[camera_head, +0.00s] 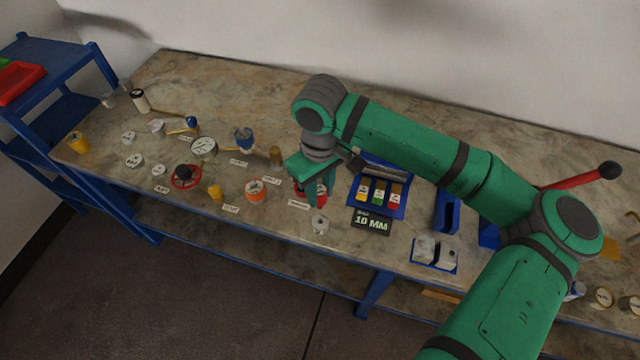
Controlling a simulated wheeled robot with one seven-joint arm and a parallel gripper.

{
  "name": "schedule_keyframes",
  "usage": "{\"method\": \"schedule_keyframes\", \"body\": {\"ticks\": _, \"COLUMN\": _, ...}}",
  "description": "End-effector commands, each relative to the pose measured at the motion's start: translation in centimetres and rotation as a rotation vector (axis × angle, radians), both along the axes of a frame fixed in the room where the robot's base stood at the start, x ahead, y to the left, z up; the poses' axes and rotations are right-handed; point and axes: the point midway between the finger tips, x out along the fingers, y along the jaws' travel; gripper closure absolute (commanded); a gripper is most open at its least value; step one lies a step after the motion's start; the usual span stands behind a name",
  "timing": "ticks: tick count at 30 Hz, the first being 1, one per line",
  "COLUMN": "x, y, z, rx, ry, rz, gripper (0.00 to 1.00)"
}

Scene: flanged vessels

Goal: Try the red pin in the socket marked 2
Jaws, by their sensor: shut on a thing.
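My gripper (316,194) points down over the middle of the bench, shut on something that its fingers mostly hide. Red shows between and beside the fingers; I cannot tell whether all of it is the red pin. A small grey round piece (320,225) stands on the bench just in front of the gripper. Other pale round pieces with dark marks stand at the left: one (128,138), one (134,160) and one (158,171). Their marks are too small to read, so I cannot tell which is socket 2.
A blue tray (392,212) with yellow, green and brown labelled parts lies right of the gripper, behind a "10 MM" sign (371,222). An orange-and-white drum (255,190), a red handwheel (185,176) and a gauge (203,148) stand left. Grey blocks (436,252) sit front right.

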Motion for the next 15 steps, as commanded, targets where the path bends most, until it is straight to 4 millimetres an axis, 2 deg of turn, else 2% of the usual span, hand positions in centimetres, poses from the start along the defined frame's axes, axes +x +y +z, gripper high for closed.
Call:
{"method": "schedule_keyframes", "body": {"ticks": 8, "x": -0.1, "y": -0.1, "z": -0.1, "rx": -0.001, "ry": 0.003, "rz": -0.001, "gripper": 0.99}}
{"method": "schedule_keyframes", "body": {"ticks": 15, "x": -0.1, "y": -0.1, "z": -1.8, "rx": -0.002, "ry": 0.005, "rz": -0.002, "gripper": 0.99}}
